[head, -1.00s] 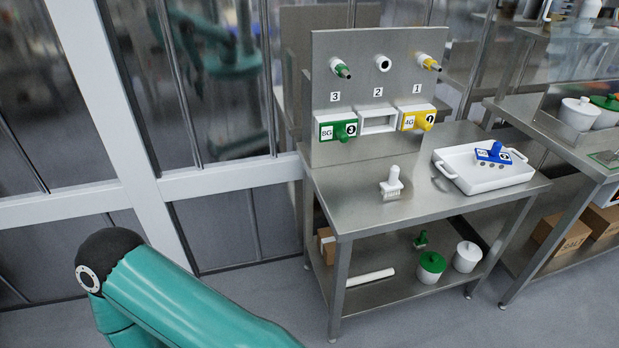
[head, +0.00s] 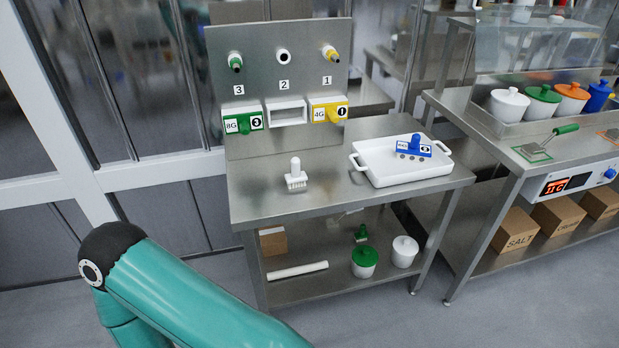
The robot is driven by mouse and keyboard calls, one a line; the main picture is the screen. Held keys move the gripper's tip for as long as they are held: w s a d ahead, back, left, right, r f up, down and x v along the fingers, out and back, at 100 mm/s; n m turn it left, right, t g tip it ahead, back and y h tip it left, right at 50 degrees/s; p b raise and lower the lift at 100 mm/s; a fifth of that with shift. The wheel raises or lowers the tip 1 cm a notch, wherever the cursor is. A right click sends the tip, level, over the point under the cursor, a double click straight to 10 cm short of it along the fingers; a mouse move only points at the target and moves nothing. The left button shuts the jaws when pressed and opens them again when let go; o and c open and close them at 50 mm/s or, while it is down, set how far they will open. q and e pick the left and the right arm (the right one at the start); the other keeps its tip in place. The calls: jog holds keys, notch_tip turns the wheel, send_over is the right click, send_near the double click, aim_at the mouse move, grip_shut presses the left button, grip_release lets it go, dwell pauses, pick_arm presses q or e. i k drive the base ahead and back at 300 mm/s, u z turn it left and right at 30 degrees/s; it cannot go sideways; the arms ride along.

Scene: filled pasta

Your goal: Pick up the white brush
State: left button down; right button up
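The white brush (head: 296,176) stands upright on the steel table (head: 262,203), bristles down and handle up, left of the white tray. It is in the clear, with nothing touching it that I can see. A teal link of my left arm shows at the lower left, well short of the table. Neither of my grippers is in view.
A white tray (head: 371,177) with a blue tool (head: 414,147) in it stands to the right. Behind the brush is a steel panel with a green holder (head: 243,122), an empty slot (head: 286,111) and a yellow holder (head: 328,110). The lower shelf holds a green-lidded pot (head: 364,262).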

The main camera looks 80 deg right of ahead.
aim_at(298, 178)
jog(key=z, duration=0.2)
jog(key=k, duration=0.3)
jog(key=u, duration=0.85)
jog(key=i, duration=0.1)
jog(key=z, duration=2.75)
jog(key=i, duration=1)
jog(key=u, duration=0.2)
